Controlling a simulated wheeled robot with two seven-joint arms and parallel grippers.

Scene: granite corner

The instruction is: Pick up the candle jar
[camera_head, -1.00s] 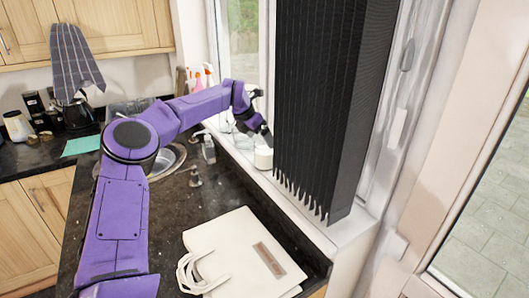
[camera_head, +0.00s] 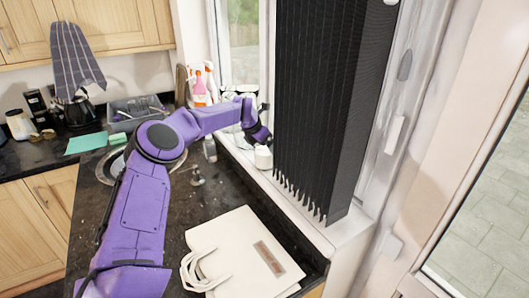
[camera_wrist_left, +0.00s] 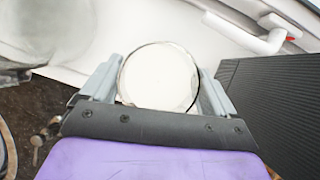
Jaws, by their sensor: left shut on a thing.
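The candle jar (camera_head: 263,157) is a small white jar on the white window sill, just left of the tall black pleated blind. In the left wrist view the jar's round pale top (camera_wrist_left: 158,77) fills the space between the two grey fingers of my left gripper (camera_wrist_left: 158,85). My left gripper also shows in the head view (camera_head: 262,142), shut on the jar from above and behind. I cannot tell whether the jar's base touches the sill. My right gripper is not in view.
The black blind (camera_head: 318,110) stands close to the right of the jar. A white bag (camera_head: 235,250) lies on the dark granite worktop (camera_head: 190,215). A sink lies behind my arm. Spray bottles (camera_head: 204,85) stand near the window. A window handle (camera_wrist_left: 270,38) shows in the wrist view.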

